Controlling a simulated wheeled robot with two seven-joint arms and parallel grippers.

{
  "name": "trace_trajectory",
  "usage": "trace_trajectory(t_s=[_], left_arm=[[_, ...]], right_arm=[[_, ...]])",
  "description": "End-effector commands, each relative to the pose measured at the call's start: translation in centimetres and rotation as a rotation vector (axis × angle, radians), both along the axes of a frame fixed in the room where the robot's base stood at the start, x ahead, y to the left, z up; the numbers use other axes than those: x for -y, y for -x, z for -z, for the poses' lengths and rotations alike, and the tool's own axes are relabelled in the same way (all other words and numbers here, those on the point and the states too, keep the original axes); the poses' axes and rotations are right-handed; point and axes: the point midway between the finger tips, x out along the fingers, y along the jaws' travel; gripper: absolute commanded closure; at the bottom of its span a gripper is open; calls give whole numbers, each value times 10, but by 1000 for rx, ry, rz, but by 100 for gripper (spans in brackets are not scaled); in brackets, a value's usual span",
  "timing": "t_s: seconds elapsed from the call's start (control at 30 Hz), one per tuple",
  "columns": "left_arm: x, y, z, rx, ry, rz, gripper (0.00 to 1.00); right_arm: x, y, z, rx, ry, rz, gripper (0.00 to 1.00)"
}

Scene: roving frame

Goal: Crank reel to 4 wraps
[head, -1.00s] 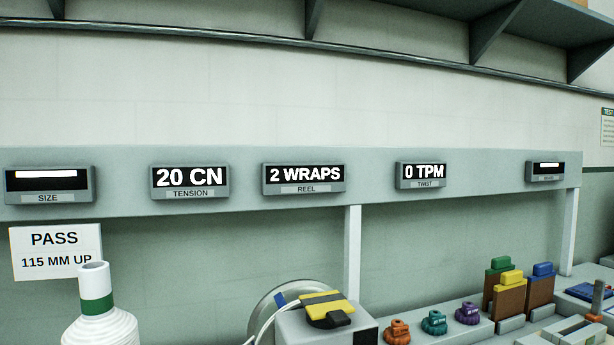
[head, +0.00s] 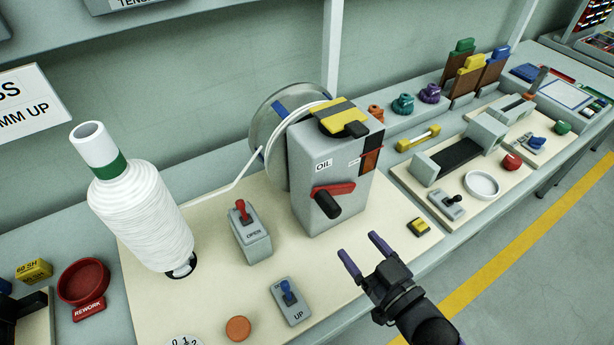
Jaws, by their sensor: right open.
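The reel (head: 262,112) is a grey metal disc behind a grey box housing (head: 350,160) marked OIL. A red crank arm (head: 334,188) with a black handle (head: 328,205) is on the housing's front. White yarn (head: 237,178) runs from a large white cone (head: 145,215) to the reel. My right gripper (head: 365,256) is open and empty, over the front edge of the board, below and right of the crank handle and apart from it. My left gripper is out of view. The REEL display is out of view now; earlier it read 2 WRAPS.
A red-lever switch box (head: 251,232) marked OPEN and a blue-lever switch (head: 290,300) marked UP stand left of my right gripper. A small yellow block (head: 418,227) lies to its right. A red REWORK dish (head: 84,282) is at left.

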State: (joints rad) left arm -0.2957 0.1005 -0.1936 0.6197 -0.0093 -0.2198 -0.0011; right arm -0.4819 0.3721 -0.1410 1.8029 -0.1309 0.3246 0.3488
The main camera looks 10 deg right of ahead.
Motion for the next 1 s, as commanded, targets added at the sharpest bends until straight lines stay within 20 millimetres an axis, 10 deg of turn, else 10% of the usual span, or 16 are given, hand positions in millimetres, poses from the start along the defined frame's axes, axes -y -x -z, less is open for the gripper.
trace_trajectory(t_s=[0.43, 0.83, 1.0], left_arm=[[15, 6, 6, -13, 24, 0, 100], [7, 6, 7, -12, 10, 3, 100], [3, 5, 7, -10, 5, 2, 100]], right_arm=[[-30, -80, -5, 20, -5, -7, 21], [-36, -93, -5, 16, -6, -7, 21], [-36, -93, -5, 16, -5, -7, 53]])
